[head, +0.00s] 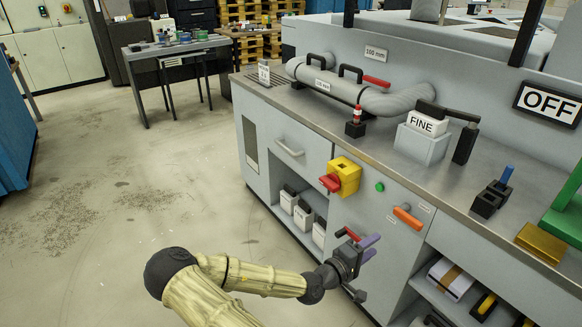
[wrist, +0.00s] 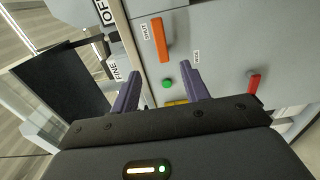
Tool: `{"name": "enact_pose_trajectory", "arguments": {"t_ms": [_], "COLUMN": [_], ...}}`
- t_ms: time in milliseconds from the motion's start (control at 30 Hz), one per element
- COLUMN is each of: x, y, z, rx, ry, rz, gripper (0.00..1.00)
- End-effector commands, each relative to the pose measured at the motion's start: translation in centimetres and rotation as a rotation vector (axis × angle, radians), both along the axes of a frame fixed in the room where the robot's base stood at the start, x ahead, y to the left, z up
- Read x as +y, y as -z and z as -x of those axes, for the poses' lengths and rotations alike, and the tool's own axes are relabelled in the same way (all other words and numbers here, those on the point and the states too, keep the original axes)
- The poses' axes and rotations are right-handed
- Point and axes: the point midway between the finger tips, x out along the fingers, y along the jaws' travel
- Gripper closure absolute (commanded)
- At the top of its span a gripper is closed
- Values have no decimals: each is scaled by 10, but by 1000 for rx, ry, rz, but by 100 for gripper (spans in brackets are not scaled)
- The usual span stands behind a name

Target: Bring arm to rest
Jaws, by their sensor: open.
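My arm (head: 252,277) reaches from the bottom of the head view toward the front of the grey machine cabinet. My gripper (head: 368,248) is in front of the cabinet panel, below the yellow box with the red handle (head: 342,177). In the wrist view my gripper (wrist: 160,88) shows two purple fingers spread apart with nothing between them. The cabinet front with a green button (wrist: 167,84) and an orange handle (wrist: 159,39) lies beyond the fingers. I cannot tell the exact distance between the fingertips and the panel.
Open shelves (head: 450,290) sit low at the right. The floor (head: 110,200) at the left is clear. A small table (head: 177,50) stands farther back.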

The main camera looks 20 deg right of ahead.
Motion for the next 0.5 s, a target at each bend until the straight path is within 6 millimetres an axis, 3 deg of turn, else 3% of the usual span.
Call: {"name": "enact_pose_trajectory", "arguments": {"t_ms": [167,267,500], "x": [0,1,29], "y": [4,16,69], "z": [1,6,20], "rx": [-3,-10,-53], "ry": [7,30,124], "rz": [-24,-102,-477], "gripper": [55,55,55]}}
